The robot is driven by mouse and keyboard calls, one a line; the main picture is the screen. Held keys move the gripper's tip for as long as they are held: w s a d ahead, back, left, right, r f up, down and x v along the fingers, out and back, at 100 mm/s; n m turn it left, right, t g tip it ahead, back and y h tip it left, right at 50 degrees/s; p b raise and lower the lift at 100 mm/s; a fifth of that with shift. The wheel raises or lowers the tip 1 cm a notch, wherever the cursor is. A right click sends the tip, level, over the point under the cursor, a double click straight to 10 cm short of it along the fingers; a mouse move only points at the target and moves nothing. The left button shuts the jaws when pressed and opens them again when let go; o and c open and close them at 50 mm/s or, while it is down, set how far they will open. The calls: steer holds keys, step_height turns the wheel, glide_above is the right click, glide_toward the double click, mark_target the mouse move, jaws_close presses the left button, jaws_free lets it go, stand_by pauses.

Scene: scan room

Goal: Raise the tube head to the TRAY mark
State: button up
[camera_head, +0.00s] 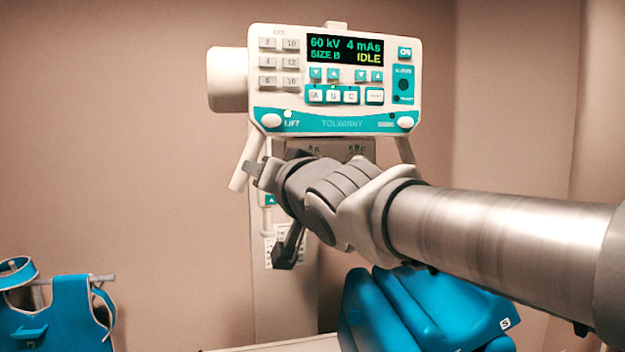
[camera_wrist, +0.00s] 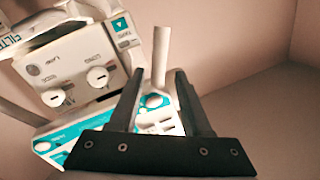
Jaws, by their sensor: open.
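The tube head (camera_head: 322,122) is white and teal, high on a pale column (camera_head: 280,310). Its display (camera_head: 345,49) reads 60 kV, 4 mAs, SIZE B, IDLE. A pale bar handle (camera_head: 246,160) slants down from its lower left and a second (camera_head: 405,150) from its lower right. My gripper (camera_head: 268,212) is open below the panel, near the left handle. In the wrist view, a pale rod (camera_wrist: 161,55) shows between the open fingers (camera_wrist: 160,78); its depth relative to them is unclear. I cannot make out a TRAY mark; the column's labels (camera_head: 283,248) are small and partly hidden by my gripper.
A blue apron (camera_head: 65,318) hangs on a rack at lower left. Blue cushion-like blocks (camera_head: 425,310) lie below my arm. In the wrist view, a white housing with two knobs (camera_wrist: 97,76) sits close at left. The wall left of the tube head is clear.

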steer(key=v, duration=0.5)
steer(key=shift+s+d+b, duration=0.2)
steer(key=shift+s+b, duration=0.15)
steer(key=shift+b, duration=0.05)
steer(key=s+d+f+m+g+h+b, duration=0.1)
steer(key=s+d+f+g+h, duration=0.15)
steer(key=d+f, duration=0.5)
steer(key=s+d+f+g+h, duration=0.1)
steer(key=d+f+h, duration=0.4)
steer(key=f, duration=0.4)
steer(key=s+d+f+g, duration=0.3)
steer(key=s+f, duration=0.3)
steer(key=f, duration=0.2)
steer(key=s+d+f+g+b, duration=0.1)
steer(key=s+d+f+g, duration=0.2)
steer(key=s+f, duration=0.4)
steer(key=shift+s+d+f+g+h, duration=0.3)
steer(key=shift+d+f+h, duration=0.2)
steer(key=shift+f, duration=0.25)
